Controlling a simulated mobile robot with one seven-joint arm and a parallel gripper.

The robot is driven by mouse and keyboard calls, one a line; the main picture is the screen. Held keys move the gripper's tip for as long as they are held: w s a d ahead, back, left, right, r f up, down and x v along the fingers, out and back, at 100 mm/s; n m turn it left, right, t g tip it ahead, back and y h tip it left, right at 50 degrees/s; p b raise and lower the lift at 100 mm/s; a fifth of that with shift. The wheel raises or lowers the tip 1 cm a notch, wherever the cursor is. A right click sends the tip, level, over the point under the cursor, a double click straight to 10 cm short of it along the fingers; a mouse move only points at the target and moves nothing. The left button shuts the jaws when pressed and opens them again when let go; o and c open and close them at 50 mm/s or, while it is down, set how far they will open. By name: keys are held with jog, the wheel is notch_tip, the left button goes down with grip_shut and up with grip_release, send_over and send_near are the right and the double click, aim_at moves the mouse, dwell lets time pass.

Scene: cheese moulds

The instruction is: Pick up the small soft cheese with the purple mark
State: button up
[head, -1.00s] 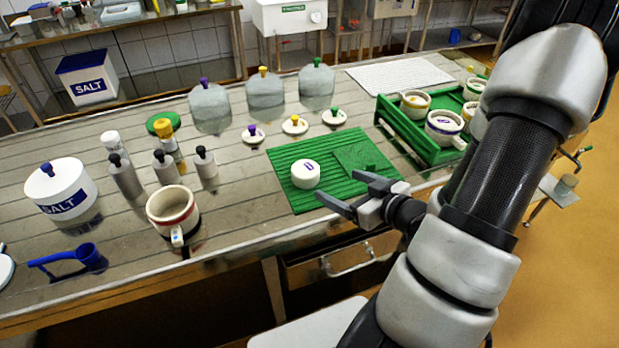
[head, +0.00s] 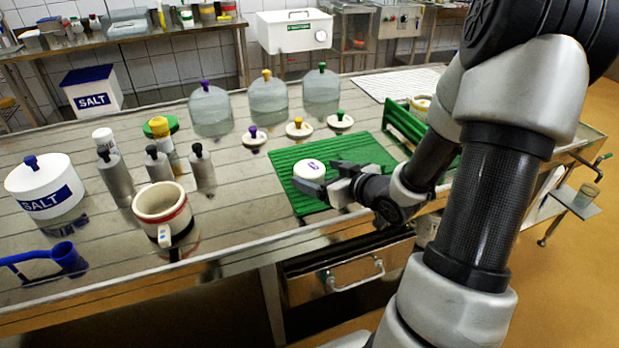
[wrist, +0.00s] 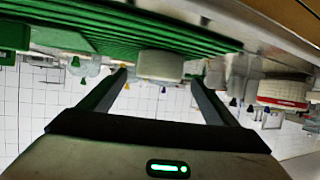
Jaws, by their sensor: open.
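The small white round cheese with the purple mark on top (head: 309,168) sits on the ribbed green mat (head: 372,150), near its left side. My gripper (head: 316,174) is open, low over the mat, its fingers pointing left at the cheese. One finger passes in front of the cheese's near side and partly hides it. In the wrist view, which is upside down, the cheese (wrist: 160,64) appears in the gap between the two open fingertips (wrist: 159,77). I cannot tell whether either finger touches it.
White lids with purple, yellow and green knobs (head: 298,129) lie behind the mat, with glass domes (head: 268,95) farther back. A red-rimmed mug (head: 162,212) and grey shakers stand to the left. A green crate (head: 405,128) is at the right, partly behind my arm.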

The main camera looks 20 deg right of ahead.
aim_at(316, 173)
jog(key=b+x, duration=0.1)
jog(key=x, duration=0.4)
jog(key=shift+f, duration=0.15)
jog(key=shift+c, duration=0.5)
jog(key=shift+d, duration=0.1)
jog(key=c, duration=0.8)
